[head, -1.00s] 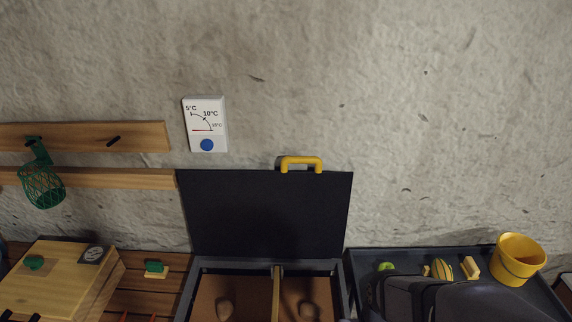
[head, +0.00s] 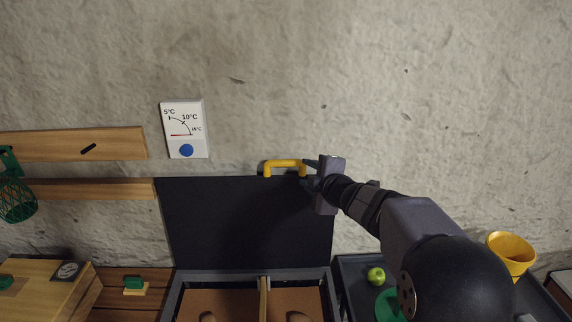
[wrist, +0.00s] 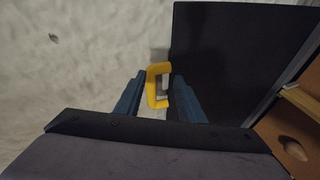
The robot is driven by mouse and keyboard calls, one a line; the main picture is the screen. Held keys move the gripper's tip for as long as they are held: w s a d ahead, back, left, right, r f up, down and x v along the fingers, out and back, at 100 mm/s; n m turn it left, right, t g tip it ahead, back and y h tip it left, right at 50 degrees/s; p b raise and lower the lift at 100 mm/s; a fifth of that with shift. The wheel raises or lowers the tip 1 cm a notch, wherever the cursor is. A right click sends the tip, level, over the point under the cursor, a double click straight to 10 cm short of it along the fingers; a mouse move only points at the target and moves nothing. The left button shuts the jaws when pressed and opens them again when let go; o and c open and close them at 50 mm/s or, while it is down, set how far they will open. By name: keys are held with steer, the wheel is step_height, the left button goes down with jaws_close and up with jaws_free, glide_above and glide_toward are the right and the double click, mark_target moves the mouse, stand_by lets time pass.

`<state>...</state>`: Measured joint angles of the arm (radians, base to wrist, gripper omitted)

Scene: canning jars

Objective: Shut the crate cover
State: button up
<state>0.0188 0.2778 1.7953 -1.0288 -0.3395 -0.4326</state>
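The crate cover (head: 245,225) is a dark panel standing upright, open, against the stone wall. Its yellow handle (head: 284,167) is on the top edge. The crate (head: 338,300) below is open, with a wooden divider in it. My gripper (head: 308,173) is at the right end of the handle in the head view. In the wrist view my gripper (wrist: 157,84) is open, one finger on each side of the yellow handle (wrist: 152,90). The right finger overlaps the handle's edge; contact cannot be told. The dark cover also shows there (wrist: 235,55).
Left are a wooden box (head: 45,290), wall rails (head: 75,145) with a green net basket (head: 16,198), and a wall thermometer (head: 185,130).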

mark_target(288, 164)
steer(key=shift+w+a+n+y+p, duration=0.5)
steer(key=shift+w+a+n+p, duration=0.2)
steer(key=shift+w+a, duration=0.8)
steer(key=shift+w+a+n+y+p, duration=0.55)
steer(key=shift+w+a+n, duration=0.25)
steer(key=shift+w+a, duration=0.65)
steer(key=shift+w+d, duration=0.1)
jaws_close()
